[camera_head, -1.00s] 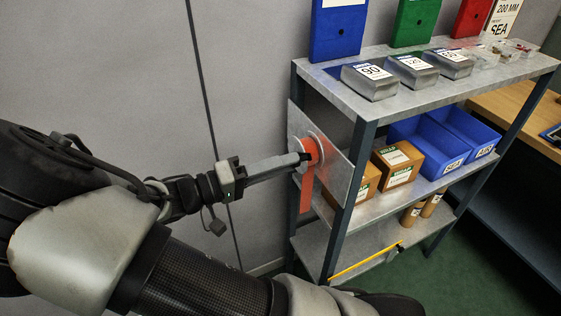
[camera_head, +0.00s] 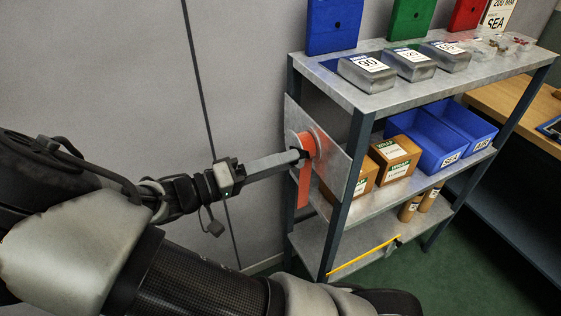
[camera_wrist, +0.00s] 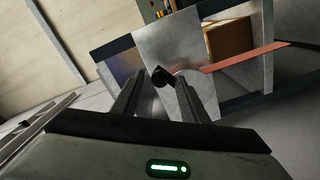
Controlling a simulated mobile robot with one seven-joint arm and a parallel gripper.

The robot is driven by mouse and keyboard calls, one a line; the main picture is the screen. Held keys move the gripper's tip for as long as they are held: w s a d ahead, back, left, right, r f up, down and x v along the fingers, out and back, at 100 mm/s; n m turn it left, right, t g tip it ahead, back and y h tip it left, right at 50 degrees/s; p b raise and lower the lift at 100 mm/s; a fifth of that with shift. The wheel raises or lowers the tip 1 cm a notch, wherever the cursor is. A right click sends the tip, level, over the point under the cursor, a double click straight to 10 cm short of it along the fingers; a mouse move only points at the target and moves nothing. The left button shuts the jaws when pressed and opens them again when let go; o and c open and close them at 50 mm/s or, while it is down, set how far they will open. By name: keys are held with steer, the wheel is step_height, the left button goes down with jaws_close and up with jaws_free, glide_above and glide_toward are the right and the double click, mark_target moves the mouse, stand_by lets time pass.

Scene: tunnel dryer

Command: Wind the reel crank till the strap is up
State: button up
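The reel (camera_head: 310,143) sits on a grey metal plate (camera_head: 336,160) at the left end of the shelf rack. Its orange strap (camera_head: 304,186) hangs down well below the reel. In the wrist view the strap (camera_wrist: 248,57) runs off to the right. The crank's black knob (camera_wrist: 163,77) stands out from the reel. My gripper (camera_head: 297,156) reaches the knob from the left. In the wrist view my gripper's fingers (camera_wrist: 160,84) stand apart, with the knob between or just beyond their tips. A small gap shows beside the knob. The crank arm is mostly hidden.
The shelf rack (camera_head: 349,203) holds metal blocks (camera_head: 367,73), brown boxes (camera_head: 395,158) and blue bins (camera_head: 428,142). A rack post stands just right of the reel plate. A grey wall (camera_head: 110,70) is behind. A wooden bench (camera_head: 515,105) is at the right.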

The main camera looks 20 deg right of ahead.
stand_by(0.3)
steer(key=s+a, duration=0.3)
steer(key=a, duration=1.4)
steer(key=shift+s, duration=0.2)
steer(key=n+t+p, duration=0.1)
steer(key=n+p, duration=1)
steer(key=n, duration=0.7)
glide_toward(307, 153)
steer(key=x, duration=0.3)
steer(key=p+x, duration=0.1)
steer(key=x, duration=0.3)
steer(key=w+f+p+x, duration=0.1)
steer(key=x, duration=0.2)
steer(key=shift+d, duration=0.2)
